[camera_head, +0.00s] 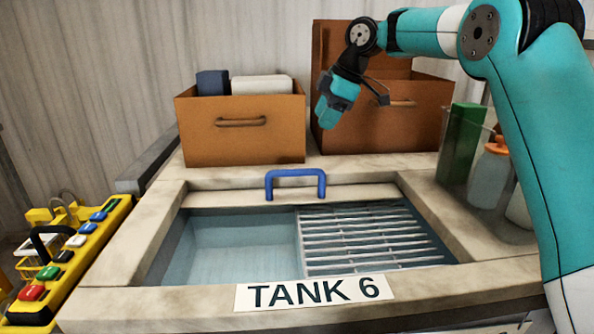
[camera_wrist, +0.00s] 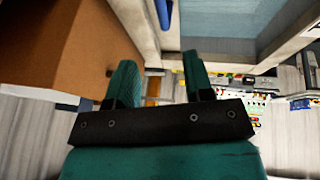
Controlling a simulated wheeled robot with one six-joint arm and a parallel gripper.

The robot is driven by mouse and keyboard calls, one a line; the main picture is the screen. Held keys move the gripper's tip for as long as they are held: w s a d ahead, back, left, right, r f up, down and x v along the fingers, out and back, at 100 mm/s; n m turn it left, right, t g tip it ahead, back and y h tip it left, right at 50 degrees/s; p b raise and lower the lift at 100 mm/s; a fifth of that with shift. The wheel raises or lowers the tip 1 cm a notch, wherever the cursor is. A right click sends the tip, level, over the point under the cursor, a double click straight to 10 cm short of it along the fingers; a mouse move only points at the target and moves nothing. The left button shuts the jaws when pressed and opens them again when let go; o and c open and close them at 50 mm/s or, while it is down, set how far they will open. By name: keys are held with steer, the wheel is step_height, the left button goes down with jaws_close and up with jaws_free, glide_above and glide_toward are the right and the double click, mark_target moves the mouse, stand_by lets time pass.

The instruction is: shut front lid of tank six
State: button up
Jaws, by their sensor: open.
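Tank six, labelled TANK 6 (camera_head: 314,292), has a pale stone-like rim around an open top in the head view. Inside are a pale blue basin on the left and a slatted metal rack (camera_head: 372,240) on the right. A pale panel (camera_head: 230,198) with a blue handle (camera_head: 296,175) shows as a narrow strip at the opening's back edge. I cannot tell how far it extends behind. My gripper (camera_head: 327,116) is open and empty, above and behind the handle, in front of the right brown box. Its two teal fingers (camera_wrist: 158,80) stand apart in the wrist view.
Two brown boxes, left (camera_head: 243,140) and right (camera_head: 400,125), stand behind the tank. A clear container with a green item (camera_head: 459,145) and a bottle (camera_head: 490,175) stands at right. A yellow button panel (camera_head: 75,255) is at left. Space above the opening is clear.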

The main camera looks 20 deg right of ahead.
mark_target(297, 170)
steer(key=x, duration=1.6)
steer(key=shift+a+p, duration=0.1)
steer(key=shift+p, duration=0.2)
jaws_close()
